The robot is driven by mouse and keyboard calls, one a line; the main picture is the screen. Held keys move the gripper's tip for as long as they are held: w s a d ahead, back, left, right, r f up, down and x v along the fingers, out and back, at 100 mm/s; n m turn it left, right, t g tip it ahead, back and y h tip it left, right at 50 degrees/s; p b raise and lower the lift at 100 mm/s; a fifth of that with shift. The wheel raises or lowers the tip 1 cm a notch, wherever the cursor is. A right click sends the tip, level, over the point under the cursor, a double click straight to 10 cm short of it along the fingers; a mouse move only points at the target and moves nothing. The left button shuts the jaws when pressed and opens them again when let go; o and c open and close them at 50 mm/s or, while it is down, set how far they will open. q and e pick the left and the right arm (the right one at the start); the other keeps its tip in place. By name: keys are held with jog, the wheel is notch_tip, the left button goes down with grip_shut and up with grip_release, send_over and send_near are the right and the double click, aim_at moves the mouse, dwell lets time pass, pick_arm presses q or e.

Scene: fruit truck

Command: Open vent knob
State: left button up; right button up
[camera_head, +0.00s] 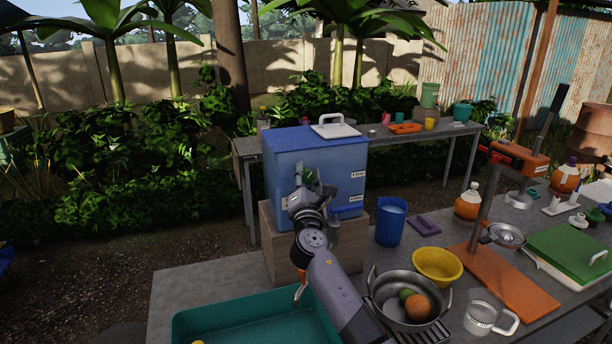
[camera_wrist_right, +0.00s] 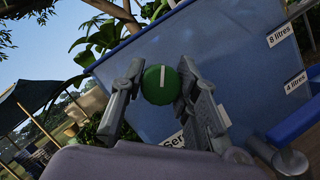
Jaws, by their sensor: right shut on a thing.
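The vent knob (camera_wrist_right: 160,86) is round and green with a white line, on the front of a blue box (camera_head: 285,178). In the wrist view the white line runs nearly upright. My right gripper (camera_head: 310,184) reaches the front of the box; in the wrist view its two fingers (camera_wrist_right: 162,72) stand on either side of the knob and hold it. In the head view the gripper mostly hides the knob. My left gripper is not in view.
The box stands on a wooden block (camera_head: 270,240). Right of it are a blue cup (camera_head: 390,224), a yellow bowl (camera_head: 437,264), a metal pan (camera_head: 384,285) with fruit and a press on an orange board (camera_head: 510,285). A teal tray (camera_head: 255,322) lies in front.

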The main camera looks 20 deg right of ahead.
jog(key=m+g+h, duration=0.1)
jog(key=m, duration=0.2)
jog(key=shift+r+p, duration=0.1)
jog(key=shift+p, duration=0.2)
jog(key=m+g+p, duration=0.1)
jog(key=m, duration=0.2)
jog(key=m+g+p, duration=0.1)
jog(key=m, duration=0.2)
jog(key=shift+m+g, duration=0.4)
jog(key=shift+m+y+p, duration=0.3)
jog(key=shift+m+p, duration=0.2)
jog(key=shift+f, duration=0.25)
jog(key=o, duration=1.2)
jog(key=shift+r, duration=0.1)
jog(key=shift+c, duration=0.2)
jog(key=v, duration=1.2)
jog(key=shift+r, duration=0.2)
